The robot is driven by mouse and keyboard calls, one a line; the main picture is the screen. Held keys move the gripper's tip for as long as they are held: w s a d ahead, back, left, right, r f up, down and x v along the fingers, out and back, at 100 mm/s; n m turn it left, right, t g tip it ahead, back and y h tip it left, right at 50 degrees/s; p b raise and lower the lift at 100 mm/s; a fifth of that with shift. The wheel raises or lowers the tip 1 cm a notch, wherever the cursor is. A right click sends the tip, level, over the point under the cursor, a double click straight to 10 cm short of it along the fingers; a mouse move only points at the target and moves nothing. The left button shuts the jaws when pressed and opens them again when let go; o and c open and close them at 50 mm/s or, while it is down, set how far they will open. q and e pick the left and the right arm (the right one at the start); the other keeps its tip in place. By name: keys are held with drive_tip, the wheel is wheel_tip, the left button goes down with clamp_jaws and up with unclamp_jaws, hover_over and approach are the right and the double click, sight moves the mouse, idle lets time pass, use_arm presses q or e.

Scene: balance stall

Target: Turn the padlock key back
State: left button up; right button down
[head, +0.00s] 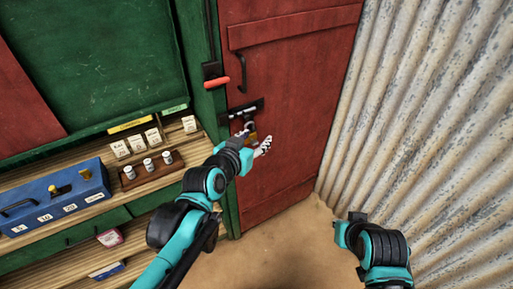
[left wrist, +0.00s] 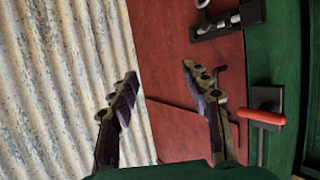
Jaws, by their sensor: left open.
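The key cannot be made out. In the left wrist view my left gripper (left wrist: 163,95) is open, with nothing between its fingers. The hasp (left wrist: 228,24) shows there at the top right, with a grey curved piece at the frame's top edge. My right arm shows at the lower right of the head view, but its gripper does not show.
A red-handled lever (head: 217,82) juts from the door frame, and a black pull handle (head: 242,72) is above the hasp. A corrugated wall (head: 410,110) closes the right side. A blue box (head: 55,205) and a wooden weight block (head: 152,170) stand on the left shelf.

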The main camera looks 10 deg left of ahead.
sight(256, 144)
use_arm(q)
drive_tip(key=w+d+r+n+t+y+b, duration=0.1)
drive_tip(key=w+d+n+t+y, duration=0.2)
drive_tip(key=w, duration=0.4)
drive_tip(key=w+d+r+n+t+y+b, duration=0.1)
drive_tip(key=w+d+r+t, duration=0.2)
drive_tip(key=w, duration=0.5)
drive_tip(key=s+a+f+n+g+y+b, duration=0.1)
drive_tip(key=a+f+n+g+y, duration=0.15)
drive_tip(key=f+y, duration=0.7)
drive_tip(key=s+a+f+n+g+y+b, duration=0.15)
drive_tip(key=f+n, duration=0.25)
drive_tip(key=f, duration=1.3)
drive_tip(key=shift+g, duration=0.3)
drive_tip(key=x, duration=0.4)
drive_tip(key=b+x, duration=0.1)
drive_tip(key=x, duration=0.2)
drive_tip(key=shift+w+d+r, duration=0.3)
drive_tip(key=shift+d+r, duration=0.05)
clamp_jaws()
